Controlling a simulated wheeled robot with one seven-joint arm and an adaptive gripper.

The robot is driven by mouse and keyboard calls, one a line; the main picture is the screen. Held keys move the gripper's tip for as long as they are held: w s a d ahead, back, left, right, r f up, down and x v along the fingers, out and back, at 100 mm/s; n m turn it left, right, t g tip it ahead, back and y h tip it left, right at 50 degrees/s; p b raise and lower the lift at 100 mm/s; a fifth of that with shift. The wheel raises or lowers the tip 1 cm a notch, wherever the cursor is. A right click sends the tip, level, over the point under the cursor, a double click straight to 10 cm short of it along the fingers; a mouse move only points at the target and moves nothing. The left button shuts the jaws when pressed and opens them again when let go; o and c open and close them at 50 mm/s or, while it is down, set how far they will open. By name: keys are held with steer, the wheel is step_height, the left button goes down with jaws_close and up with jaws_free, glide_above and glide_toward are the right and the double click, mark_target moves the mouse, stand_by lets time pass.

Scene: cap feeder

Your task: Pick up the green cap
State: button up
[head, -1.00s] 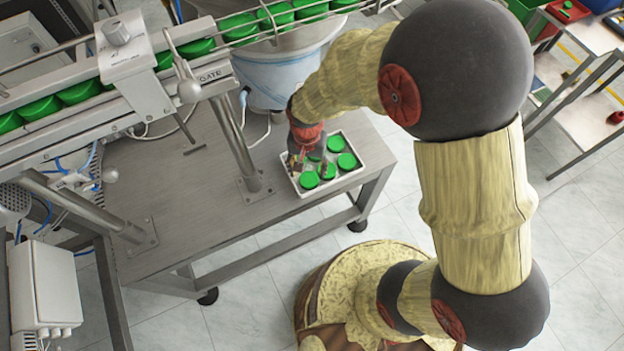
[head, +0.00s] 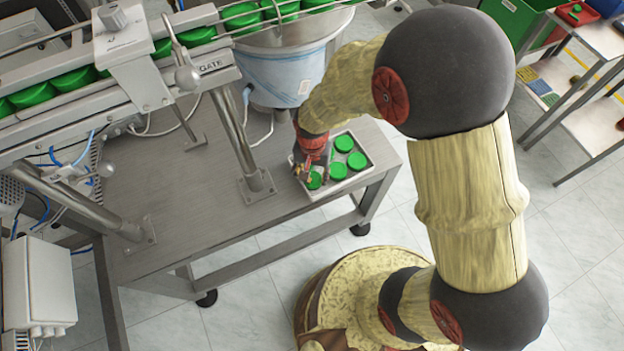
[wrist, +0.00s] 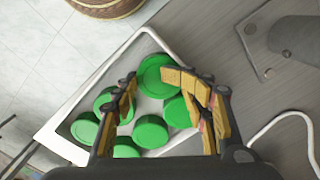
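Several round green caps lie in a shallow white tray (wrist: 62,140). Another cap (wrist: 176,110) is partly covered by the right finger, and one more (wrist: 150,132) lies nearer, between the fingers. In the head view my gripper (head: 313,168) is over the tray's left side, close to the front-left cap (head: 314,180), and hides part of the tray.
The tray stands near the right end of a grey metal table (head: 190,225). A steel post (head: 228,135) rises left of it, and a white-blue feeder bowl (head: 285,75) stands behind. A conveyor (head: 70,105) carrying green caps runs above the table.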

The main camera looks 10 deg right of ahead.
steer(key=shift+r, duration=0.1)
stand_by(0.3)
steer(key=shift+w+r+p, duration=0.1)
steer(key=shift+r+p, duration=0.2)
steer(key=shift+r, duration=0.3)
steer(key=s+r+p, duration=0.1)
steer(key=r, duration=0.1)
steer(key=s+r+p, duration=0.1)
steer(key=s+r, duration=0.1)
steer(key=r, duration=0.1)
steer(key=s+a+r+p, duration=0.1)
steer(key=r, duration=0.1)
steer(key=shift+s+r+p, duration=0.25)
steer(key=shift+r+p, duration=0.05)
steer(key=s+r+p, duration=0.1)
steer(key=s, duration=0.2)
steer(key=s+a+r+p, duration=0.1)
steer(key=s, duration=0.2)
steer(key=s+r+p, duration=0.1)
steer(key=s+r, duration=0.1)
steer(key=s, duration=0.1)
steer(key=shift+s+a, duration=0.2)
steer(key=shift+c, duration=0.2)
